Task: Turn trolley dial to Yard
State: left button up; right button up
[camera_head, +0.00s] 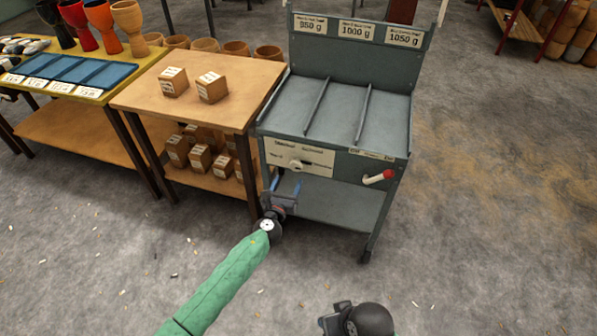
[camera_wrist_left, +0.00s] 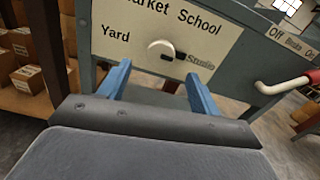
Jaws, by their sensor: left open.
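The grey trolley (camera_head: 345,115) carries a pale dial plate (camera_head: 320,157) on its front, left of centre. In the left wrist view the dial (camera_wrist_left: 162,50) is a white round knob with a dark tip pointing right towards the "Studio" label (camera_wrist_left: 200,57). The "Yard" label (camera_wrist_left: 116,33) is left of the knob; "Market" and "School" are above. My left gripper (camera_head: 287,187) is open with blue fingers, just in front of and below the dial, apart from it. Part of my right gripper (camera_head: 340,320) shows at the bottom edge; its fingers are unclear.
A red-handled brake lever (camera_head: 380,177) sticks out at the trolley's right front, under an Off/Brake/On label. A wooden table (camera_head: 225,100) with boxes on its top and lower shelf stands close left. The littered floor (camera_head: 480,230) to the right is mostly clear.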

aim_at(295, 167)
pick_arm(q)
jog(key=shift+m, duration=0.6)
jog(key=shift+x, duration=3.85)
jog(key=c, duration=0.9)
